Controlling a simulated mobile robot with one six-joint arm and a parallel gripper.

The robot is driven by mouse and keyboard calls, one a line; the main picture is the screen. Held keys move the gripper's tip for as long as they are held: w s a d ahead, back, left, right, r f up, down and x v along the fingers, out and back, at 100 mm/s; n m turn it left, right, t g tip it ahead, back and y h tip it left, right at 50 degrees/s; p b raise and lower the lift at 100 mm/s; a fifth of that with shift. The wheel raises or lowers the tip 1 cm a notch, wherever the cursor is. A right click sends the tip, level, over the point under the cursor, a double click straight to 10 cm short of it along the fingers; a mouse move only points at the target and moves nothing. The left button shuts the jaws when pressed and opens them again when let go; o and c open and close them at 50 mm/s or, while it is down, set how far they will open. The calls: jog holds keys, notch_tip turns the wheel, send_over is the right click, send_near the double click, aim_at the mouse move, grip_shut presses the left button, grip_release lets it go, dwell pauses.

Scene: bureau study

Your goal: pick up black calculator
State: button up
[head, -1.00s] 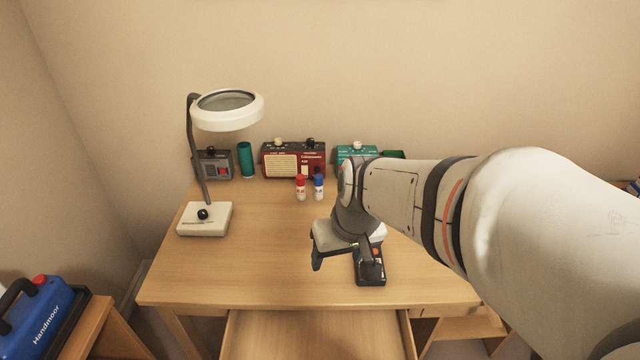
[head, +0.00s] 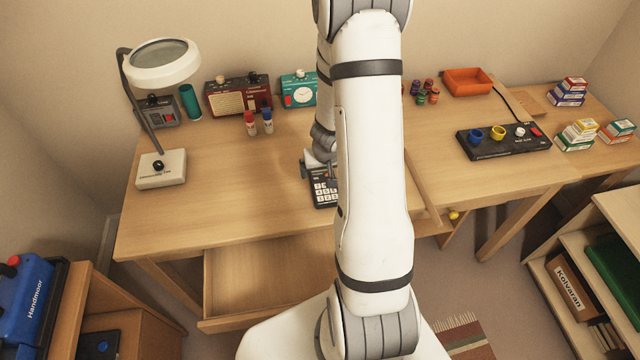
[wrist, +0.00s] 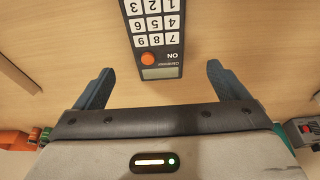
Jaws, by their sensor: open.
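The black calculator (head: 323,190) lies flat on the desk near its front edge, partly hidden behind my arm in the head view. In the wrist view the calculator (wrist: 155,38) shows upside down with white keys, an orange button and a small display, and runs out of the top of the picture. My gripper (wrist: 152,85) is open. Its two blue-grey fingers are apart, one on each side of the calculator's display end, with nothing between them touching. In the head view the gripper is mostly hidden by my arm.
A magnifier lamp (head: 160,168) stands at the desk's left. A red glue bottle (head: 250,123), a blue one (head: 267,121), a red radio (head: 238,97) and a teal timer (head: 298,90) stand at the back. An open drawer (head: 260,275) juts out in front. Bare desk lies left of the calculator.

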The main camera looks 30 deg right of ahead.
aim_at(323, 181)
jog(key=b+x, duration=0.1)
jog(key=x, duration=0.1)
jog(key=b+x, duration=0.3)
jog(key=x, duration=0.1)
jog(key=shift+s+f, duration=0.1)
jog(key=shift+s, duration=0.25)
jog(key=shift+w+f+b, duration=0.2)
jog(key=shift+f+b, duration=0.2)
jog(key=shift+b, duration=0.1)
jog(key=c, duration=1.2)
jog(key=shift+o, duration=0.2)
jog(key=shift+r, duration=0.2)
